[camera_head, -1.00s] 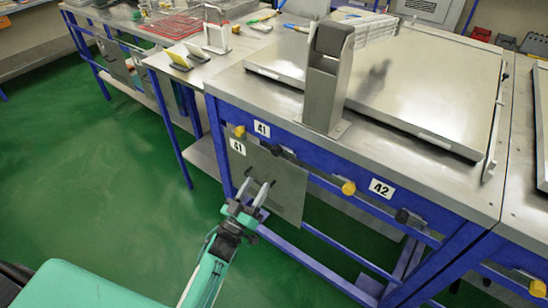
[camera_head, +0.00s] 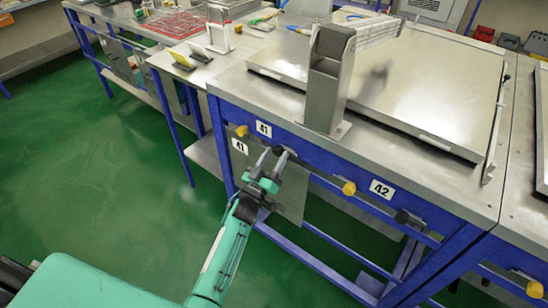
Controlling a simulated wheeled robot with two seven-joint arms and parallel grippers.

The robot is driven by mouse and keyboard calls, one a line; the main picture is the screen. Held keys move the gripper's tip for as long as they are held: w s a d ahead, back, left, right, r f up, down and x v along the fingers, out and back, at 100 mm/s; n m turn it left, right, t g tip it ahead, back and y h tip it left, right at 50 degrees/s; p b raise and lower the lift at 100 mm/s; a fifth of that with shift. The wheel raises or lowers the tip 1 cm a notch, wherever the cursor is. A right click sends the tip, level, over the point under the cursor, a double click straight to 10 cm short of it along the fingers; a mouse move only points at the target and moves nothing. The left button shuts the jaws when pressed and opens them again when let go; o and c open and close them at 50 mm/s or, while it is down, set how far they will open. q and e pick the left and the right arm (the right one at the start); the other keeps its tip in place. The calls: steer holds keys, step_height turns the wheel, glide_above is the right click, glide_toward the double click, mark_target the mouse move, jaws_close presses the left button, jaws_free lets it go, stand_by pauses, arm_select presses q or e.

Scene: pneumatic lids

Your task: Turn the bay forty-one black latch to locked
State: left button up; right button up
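The bay 41 black latch (camera_head: 287,152) is on the blue front rail of the workbench, just right of the upper white "41" label (camera_head: 264,129). My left gripper (camera_head: 272,155) is right at it, with its two fingers apart and pointing up at the rail. The fingertips overlap the latch in the picture and partly hide it. I cannot tell whether they touch it, nor which way the latch is turned. A yellow knob (camera_head: 242,131) sits left of the label. My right gripper is not in view.
Bay 42 (camera_head: 382,189) has its own yellow knob (camera_head: 349,188) and black latch (camera_head: 402,217) to the right. A grey panel (camera_head: 292,195) hangs under bay 41, behind my gripper. A metal bracket (camera_head: 328,95) stands on the bench above. The green floor (camera_head: 90,170) is open at left.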

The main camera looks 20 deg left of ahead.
arm_select(q)
steer(key=c, duration=0.9)
